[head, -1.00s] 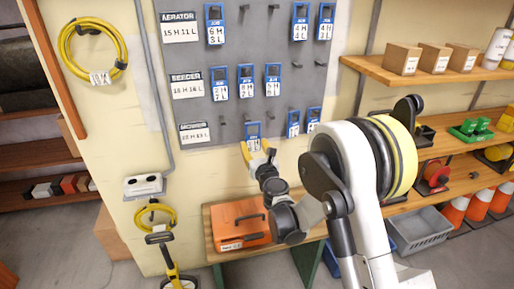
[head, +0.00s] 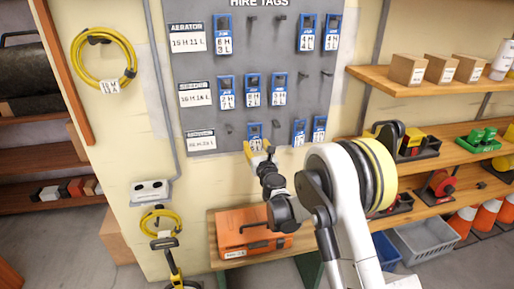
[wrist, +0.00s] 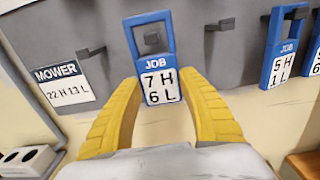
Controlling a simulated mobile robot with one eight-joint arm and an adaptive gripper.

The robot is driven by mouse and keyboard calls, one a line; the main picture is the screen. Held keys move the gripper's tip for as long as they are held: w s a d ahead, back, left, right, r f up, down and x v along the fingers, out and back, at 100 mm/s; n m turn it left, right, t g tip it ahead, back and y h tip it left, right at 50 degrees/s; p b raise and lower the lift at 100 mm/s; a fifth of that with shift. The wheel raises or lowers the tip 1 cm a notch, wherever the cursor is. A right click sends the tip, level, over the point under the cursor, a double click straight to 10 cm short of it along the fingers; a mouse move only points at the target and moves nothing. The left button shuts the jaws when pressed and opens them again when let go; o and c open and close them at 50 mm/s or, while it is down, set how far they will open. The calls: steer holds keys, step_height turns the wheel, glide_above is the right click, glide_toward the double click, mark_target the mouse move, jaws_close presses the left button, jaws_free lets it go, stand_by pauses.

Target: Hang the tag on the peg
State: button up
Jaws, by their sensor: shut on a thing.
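The tag (wrist: 160,83) is blue with a white card reading 7 H 6 L and a window at its top. It also shows in the head view (head: 255,131), in the mower row of the grey board. My gripper (wrist: 160,86) is shut on the tag's lower part, with a yellow finger at each side. The tag is nearly upright, tilted slightly. A dark peg (wrist: 152,39) shows through its window; I cannot tell whether the peg passes through or stands behind it. The mower label (wrist: 62,82) is to the left.
A bare peg (wrist: 220,24) is just right of the tag. Another hung tag (wrist: 283,45) reads 5 H 1 L, with one more at the edge. An orange case (head: 250,232) lies on the bench below. Shelves with boxes (head: 408,70) are at the right.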

steer(key=shift+x, duration=0.85)
steer(key=shift+w+a+f+b, duration=0.1)
steer(key=shift+w+f+b, duration=0.35)
steer(key=shift+f+b, duration=0.25)
steer(key=o, duration=1.1)
steer(key=shift+c, duration=0.2)
steer(key=shift+s, duration=0.1)
steer(key=b+v, duration=0.1)
steer(key=v, duration=0.8)
